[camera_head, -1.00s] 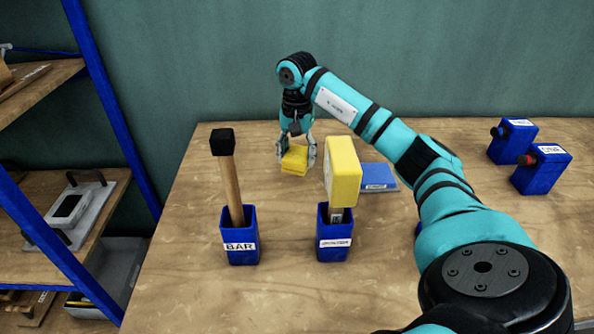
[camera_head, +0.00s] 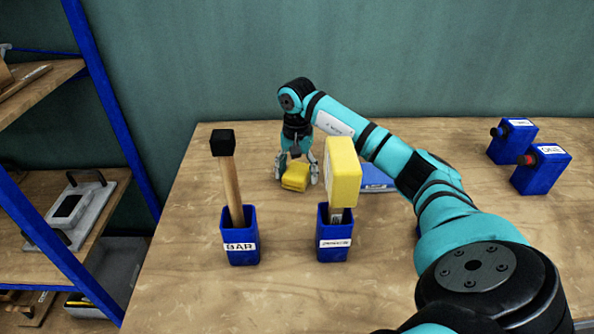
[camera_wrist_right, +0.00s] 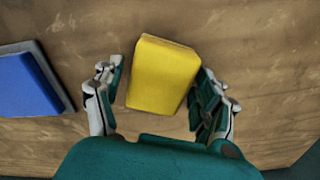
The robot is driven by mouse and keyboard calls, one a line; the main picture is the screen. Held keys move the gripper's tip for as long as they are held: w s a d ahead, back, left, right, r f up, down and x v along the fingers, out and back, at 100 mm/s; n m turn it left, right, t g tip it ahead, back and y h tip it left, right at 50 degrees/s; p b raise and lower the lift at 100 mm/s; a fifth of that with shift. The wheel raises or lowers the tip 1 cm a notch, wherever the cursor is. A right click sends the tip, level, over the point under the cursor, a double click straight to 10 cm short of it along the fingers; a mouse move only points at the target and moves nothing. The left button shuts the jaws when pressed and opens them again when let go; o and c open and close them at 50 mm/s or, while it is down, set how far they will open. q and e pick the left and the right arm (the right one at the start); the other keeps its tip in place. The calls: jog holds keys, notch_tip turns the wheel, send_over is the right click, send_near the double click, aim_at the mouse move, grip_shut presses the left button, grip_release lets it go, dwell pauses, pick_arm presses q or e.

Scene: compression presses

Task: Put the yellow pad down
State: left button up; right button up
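The yellow pad (camera_head: 295,177) lies on the wooden table near its back left part. My right gripper (camera_head: 296,170) is above it, pointing down, with one finger on each side. In the right wrist view the pad (camera_wrist_right: 162,76) sits between the fingers of the gripper (camera_wrist_right: 160,95), turned slightly. A gap shows between the left finger and the pad. The right finger is very close to the pad, and I cannot tell if it touches. The gripper looks open around the pad. My left gripper is not in view.
A blue pad (camera_head: 376,179) lies to the right, also in the wrist view (camera_wrist_right: 28,82). In front stand a blue BAR holder (camera_head: 240,246) with a black-headed hammer (camera_head: 229,170) and another holder (camera_head: 334,243) with a yellow-headed tool (camera_head: 343,172). Blue boxes (camera_head: 541,168) stand right.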

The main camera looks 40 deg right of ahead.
aim_at(297, 171)
jog(key=shift+r, duration=0.55)
notch_tip(297, 171, up, 11)
jog(key=shift+r, duration=0.15)
dwell(0.5)
